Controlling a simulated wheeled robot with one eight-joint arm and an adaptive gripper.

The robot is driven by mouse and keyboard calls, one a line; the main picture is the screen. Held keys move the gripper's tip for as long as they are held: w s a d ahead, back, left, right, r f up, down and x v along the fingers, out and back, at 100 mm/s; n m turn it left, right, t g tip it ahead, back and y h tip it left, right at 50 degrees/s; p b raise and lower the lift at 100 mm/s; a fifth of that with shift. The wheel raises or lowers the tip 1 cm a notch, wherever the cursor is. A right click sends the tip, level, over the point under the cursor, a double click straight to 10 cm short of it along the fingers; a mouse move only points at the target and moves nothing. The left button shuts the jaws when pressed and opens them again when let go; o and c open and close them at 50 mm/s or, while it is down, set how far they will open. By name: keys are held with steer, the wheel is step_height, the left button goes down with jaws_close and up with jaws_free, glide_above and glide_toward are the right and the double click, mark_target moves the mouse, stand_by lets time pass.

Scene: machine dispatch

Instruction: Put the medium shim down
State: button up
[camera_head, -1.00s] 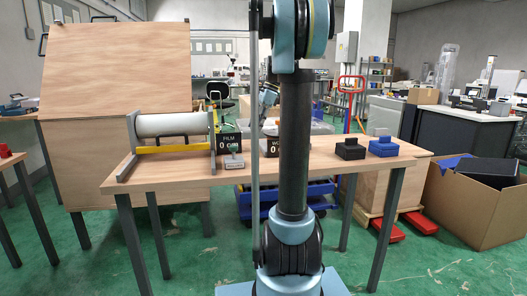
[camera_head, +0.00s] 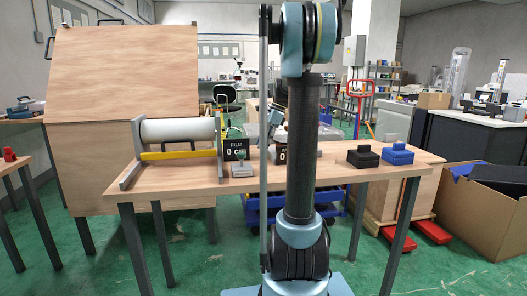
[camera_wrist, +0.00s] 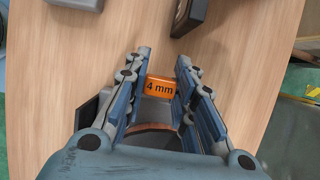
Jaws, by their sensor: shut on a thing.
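In the wrist view, my gripper (camera_wrist: 161,68) is shut on an orange shim (camera_wrist: 160,88) marked "4 mm". The shim lies between the two fingers with its label facing the camera. The gripper is above the wooden tabletop (camera_wrist: 240,60); I cannot tell whether the shim touches it. In the head view, my column and arm hide the middle of the wooden table (camera_head: 180,188), and the gripper and shim are not clearly visible there.
A film roll on a stand (camera_head: 178,130) is at the table's left, beside a "FILM" display (camera_head: 236,149) and a small stamp-like item (camera_head: 242,169). A black block (camera_head: 363,157) and a blue block (camera_head: 398,154) stand at the right. Bare tabletop lies at the front left.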

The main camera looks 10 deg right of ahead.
steer(key=shift+f, duration=1.35)
steer(key=o, duration=1)
steer(key=shift+f, duration=0.1)
steer(key=shift+c, duration=0.2)
steer(key=shift+o, duration=0.3)
steer(key=v, duration=1.1)
steer(key=shift+r, duration=0.4)
steer(key=shift+o, duration=0.2)
steer(key=v, duration=0.6)
steer(key=shift+d, duration=0.35)
steer(key=x, duration=1.7)
steer(key=shift+f, duration=0.1)
